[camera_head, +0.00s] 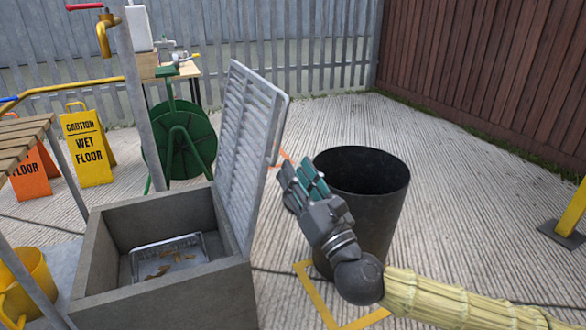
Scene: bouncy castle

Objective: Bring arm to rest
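My gripper (302,180) is raised between the open hinged grate (247,150) and the black bin (375,215). Its grey fingers with teal pads point up and away, in front of the bin's left side. I see no object held in it, but the gap between the fingers is not clear from this angle. My arm, in a pale yellow sleeve, comes in from the lower right and passes in front of the bin's base.
A concrete box (190,290) holds a metal tray (165,258) with brown bits. Wet-floor signs (88,150), a green hose reel (185,140), a yellow bucket (28,285) and a slatted table (22,140) stand left. A yellow post (572,210) stands right. Paving behind the bin is clear.

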